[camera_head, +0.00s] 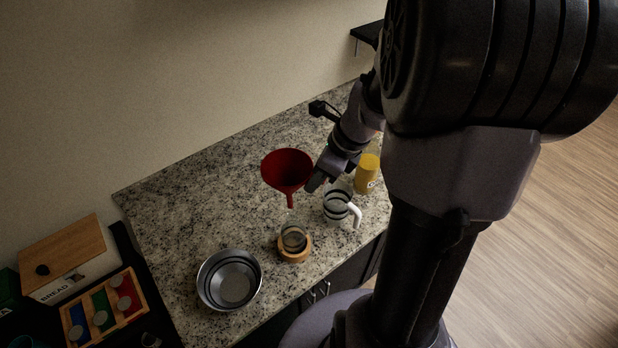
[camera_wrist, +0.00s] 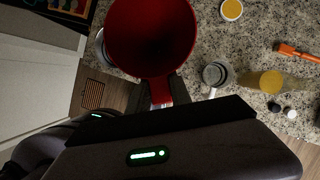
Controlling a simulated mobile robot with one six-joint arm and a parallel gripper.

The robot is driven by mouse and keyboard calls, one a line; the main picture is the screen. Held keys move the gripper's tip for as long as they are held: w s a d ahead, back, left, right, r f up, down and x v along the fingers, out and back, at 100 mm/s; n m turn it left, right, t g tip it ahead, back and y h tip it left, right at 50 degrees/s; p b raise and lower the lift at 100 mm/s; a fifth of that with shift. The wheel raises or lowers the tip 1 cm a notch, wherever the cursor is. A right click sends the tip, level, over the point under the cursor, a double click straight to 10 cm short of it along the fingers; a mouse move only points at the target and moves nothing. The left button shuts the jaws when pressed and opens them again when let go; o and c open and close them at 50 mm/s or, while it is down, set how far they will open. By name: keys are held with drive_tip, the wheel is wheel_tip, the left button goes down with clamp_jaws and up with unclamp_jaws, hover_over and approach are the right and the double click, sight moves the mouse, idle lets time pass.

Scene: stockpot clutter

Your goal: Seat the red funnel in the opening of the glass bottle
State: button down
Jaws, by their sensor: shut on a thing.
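The red funnel (camera_head: 286,168) is upright in the head view, wide mouth up and spout down. My gripper (camera_head: 314,184) is at its right side. In the wrist view the funnel (camera_wrist: 150,38) fills the upper middle, and my gripper (camera_wrist: 161,98) is shut on its red handle tab. The glass bottle (camera_head: 292,239) stands on a round wooden base below the funnel in the head view. The spout tip shows just above the bottle's top and looks apart from it; the exact gap and alignment are hard to tell. The funnel hides the bottle in the wrist view.
A glass mug (camera_head: 337,207) with a white handle and an orange juice bottle (camera_head: 367,173) stand right of the glass bottle. A metal bowl (camera_head: 205,291) is at the left front. An orange-handled tool (camera_wrist: 297,52) lies on the counter. The counter's back left is clear.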

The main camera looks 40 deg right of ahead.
drive_tip(key=shift+d+f, duration=0.1)
drive_tip(key=shift+d, duration=0.2)
drive_tip(key=shift+a+f, duration=0.15)
drive_tip(key=shift+a, duration=0.1)
wheel_tip(320, 180, down, 11)
drive_tip(key=b, duration=0.9)
drive_tip(key=shift+b, duration=0.4)
drive_tip(key=c, duration=1.1)
unclamp_jaws()
